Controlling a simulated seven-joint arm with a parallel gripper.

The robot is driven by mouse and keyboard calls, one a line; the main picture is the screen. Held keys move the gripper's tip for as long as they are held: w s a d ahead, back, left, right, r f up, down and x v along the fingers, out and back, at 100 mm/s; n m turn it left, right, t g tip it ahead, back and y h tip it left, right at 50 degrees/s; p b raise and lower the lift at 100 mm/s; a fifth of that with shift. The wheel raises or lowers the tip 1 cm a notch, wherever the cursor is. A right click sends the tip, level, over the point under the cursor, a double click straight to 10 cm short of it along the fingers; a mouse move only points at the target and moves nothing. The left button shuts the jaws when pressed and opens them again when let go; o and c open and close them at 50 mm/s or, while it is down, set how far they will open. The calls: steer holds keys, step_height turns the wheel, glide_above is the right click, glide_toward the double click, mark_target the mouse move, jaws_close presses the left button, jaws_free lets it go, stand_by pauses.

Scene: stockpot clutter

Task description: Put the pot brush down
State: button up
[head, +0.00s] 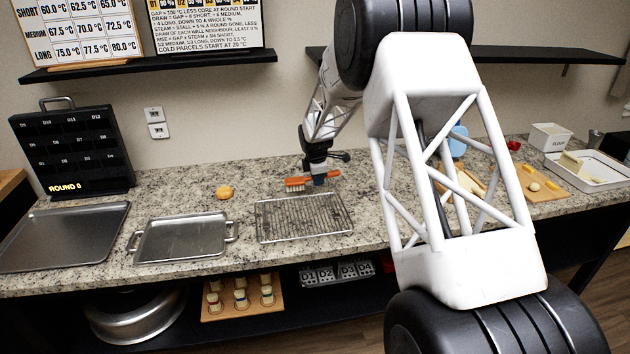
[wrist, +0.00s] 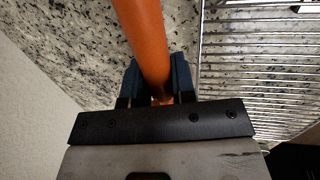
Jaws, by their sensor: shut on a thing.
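The pot brush (head: 297,183) has an orange handle and pale bristles at its left end. My gripper (head: 319,180) is shut on its handle and holds it over the back edge of the wire rack, bristles downward. In the wrist view the orange handle of the pot brush (wrist: 146,40) runs up between the two dark blue fingers of my gripper (wrist: 156,85). I cannot tell whether the bristles touch the counter or rack.
The wire rack (head: 305,218) lies on the granite counter. Left of it are a handled tray (head: 182,240), a larger flat tray (head: 62,236) and a small orange item (head: 224,192). A shelf (head: 150,66) hangs above.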

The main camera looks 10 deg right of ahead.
glide_above(315, 188)
steer(key=shift+f, duration=0.2)
stand_by(0.4)
steer(key=shift+s+x, duration=0.15)
steer(key=shift+x, duration=0.7)
steer(key=shift+s+x, duration=0.2)
steer(key=shift+x, duration=0.65)
steer(key=shift+a+f, duration=0.15)
steer(key=shift+f, duration=0.05)
steer(key=o, duration=0.8)
steer(key=v, duration=1.2)
steer(key=shift+r, duration=0.1)
